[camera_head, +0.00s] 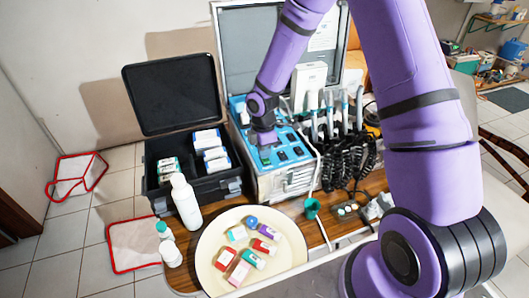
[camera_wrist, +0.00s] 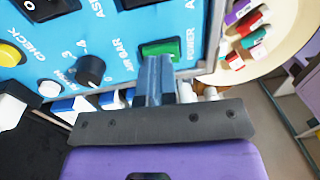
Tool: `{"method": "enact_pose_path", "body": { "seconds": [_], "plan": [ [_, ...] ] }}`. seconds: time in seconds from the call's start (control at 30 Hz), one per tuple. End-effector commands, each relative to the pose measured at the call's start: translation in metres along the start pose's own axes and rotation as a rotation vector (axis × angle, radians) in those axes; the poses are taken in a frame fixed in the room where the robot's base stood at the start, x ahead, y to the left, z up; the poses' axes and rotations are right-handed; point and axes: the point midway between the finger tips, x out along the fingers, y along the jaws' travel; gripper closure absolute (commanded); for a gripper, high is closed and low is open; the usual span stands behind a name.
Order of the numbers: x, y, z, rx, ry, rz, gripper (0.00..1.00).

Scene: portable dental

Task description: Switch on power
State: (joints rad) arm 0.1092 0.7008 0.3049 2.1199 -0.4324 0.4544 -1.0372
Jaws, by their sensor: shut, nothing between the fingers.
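The portable dental unit has a blue control panel (camera_head: 291,151) inside an open metal case on the wooden table. In the wrist view the panel (camera_wrist: 115,20) fills the top, and a green rocker switch (camera_wrist: 160,48) labelled POWER sits near its edge. My gripper (camera_wrist: 155,66) is shut and empty. Its fingertips are at the near edge of the green switch in the picture; I cannot tell whether they touch it. In the head view my gripper (camera_head: 264,148) is over the left part of the panel, and my wrist hides part of it. The switch's on or off state is unclear.
A black dial (camera_wrist: 90,70) and a yellow CHECK button (camera_wrist: 10,54) are on the panel nearby. Handpieces with black coiled hoses (camera_head: 352,155) are on the right.

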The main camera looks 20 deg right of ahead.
Motion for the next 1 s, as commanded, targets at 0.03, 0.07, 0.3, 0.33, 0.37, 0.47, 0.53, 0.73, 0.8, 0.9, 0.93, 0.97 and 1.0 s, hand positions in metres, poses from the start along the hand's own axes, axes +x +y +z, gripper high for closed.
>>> {"method": "enact_pose_path", "body": {
  "seconds": [0.03, 0.07, 0.3, 0.33, 0.37, 0.47, 0.53, 0.73, 0.8, 0.9, 0.93, 0.97, 1.0],
  "plan": [
    [-0.005, 0.001, 0.000, 0.001, 0.001, 0.003, 1.00],
    [-0.009, 0.001, 0.000, 0.001, 0.001, 0.003, 1.00],
    [-0.053, 0.001, 0.001, 0.002, 0.000, 0.005, 1.00],
    [-0.058, 0.001, 0.001, 0.002, 0.000, 0.006, 1.00],
    [-0.064, 0.001, 0.001, 0.002, 0.000, 0.005, 1.00],
    [-0.080, 0.001, 0.001, 0.002, 0.000, 0.003, 1.00],
    [-0.089, 0.001, 0.001, 0.001, 0.000, 0.004, 1.00],
    [-0.103, 0.000, 0.000, 0.001, 0.000, 0.001, 1.00],
    [-0.104, 0.000, 0.000, 0.001, 0.000, 0.000, 1.00],
    [-0.104, 0.000, 0.000, 0.001, 0.000, 0.000, 1.00],
    [-0.104, 0.000, 0.000, 0.001, 0.000, 0.000, 1.00],
    [-0.104, 0.000, 0.000, 0.001, 0.000, 0.000, 1.00],
    [-0.104, 0.000, 0.000, 0.001, 0.000, 0.000, 1.00]
  ]
}}
